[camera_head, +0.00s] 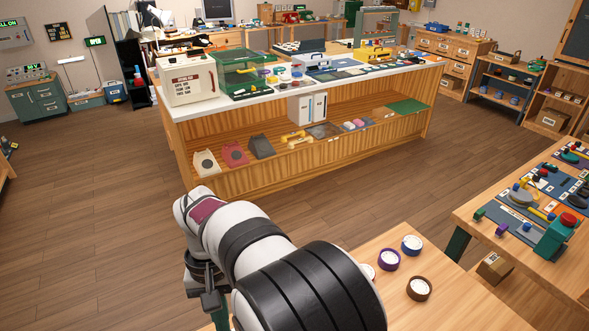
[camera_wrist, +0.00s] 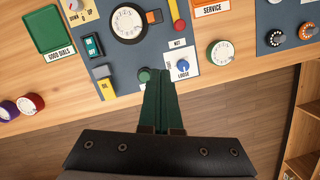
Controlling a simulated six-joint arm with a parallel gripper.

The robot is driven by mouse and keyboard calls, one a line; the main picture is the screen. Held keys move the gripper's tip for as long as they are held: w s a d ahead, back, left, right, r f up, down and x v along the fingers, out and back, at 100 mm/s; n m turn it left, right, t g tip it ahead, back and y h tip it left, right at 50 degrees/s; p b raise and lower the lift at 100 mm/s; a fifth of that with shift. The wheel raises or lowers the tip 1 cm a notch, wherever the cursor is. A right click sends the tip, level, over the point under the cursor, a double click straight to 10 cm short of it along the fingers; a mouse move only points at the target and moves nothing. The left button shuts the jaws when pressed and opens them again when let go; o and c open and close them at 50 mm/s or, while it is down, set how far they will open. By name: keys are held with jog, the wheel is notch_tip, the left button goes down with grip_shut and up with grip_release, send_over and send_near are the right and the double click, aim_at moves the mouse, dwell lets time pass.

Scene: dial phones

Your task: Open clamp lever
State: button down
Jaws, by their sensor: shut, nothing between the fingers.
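In the wrist view, a blue round knob (camera_wrist: 183,66) sits on a white plate marked LOOSE, with a NUT label above it. A dark green round piece (camera_wrist: 144,75) is at the mat's near edge. I cannot tell which part is the clamp lever. My gripper (camera_wrist: 161,74) has its two dark green fingers together and empty. In the picture, its tips lie between the green piece and the blue knob; contact cannot be told. In the head view, my gripper (camera_head: 211,302) is partly hidden behind my arm.
In the wrist view, the blue-grey mat (camera_wrist: 120,60) holds a dial (camera_wrist: 128,22), a green switch (camera_wrist: 93,45) and a yellow OIL part (camera_wrist: 105,88). A loose white dial (camera_wrist: 221,53) lies right on the wood bench. Floor shows below the bench edge. Shelves (camera_wrist: 300,130) stand lower right.

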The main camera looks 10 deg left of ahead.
jog(key=d+r+m+y, duration=0.15)
jog(key=d+r, duration=0.25)
jog(key=d, duration=0.4)
jog(key=d+r+m, duration=0.3)
jog(key=d, duration=0.5)
jog(key=s+d+m+t+y, duration=0.1)
jog(key=s+d+m+t, duration=0.1)
jog(key=s+d+m, duration=0.7)
jog(key=w+a+f+g+y, duration=0.1)
jog(key=w+a+f, duration=0.1)
jog(key=a+f, duration=0.2)
jog(key=w+a+f+m+g+y, duration=0.1)
jog(key=w+a+f+g+y, duration=0.1)
jog(key=a+f, duration=0.2)
jog(key=w+a+f+m+g+y, duration=0.1)
jog(key=w+a+f+g+y, duration=0.1)
jog(key=a+f, duration=0.3)
jog(key=shift+w+a+y, duration=0.15)
jog(key=shift+w+a, duration=0.05)
jog(key=shift+a, duration=0.6)
jog(key=shift+w+a+y, duration=0.1)
jog(key=shift+w+a, duration=0.05)
jog(key=shift+a, duration=0.65)
jog(key=x, duration=1)
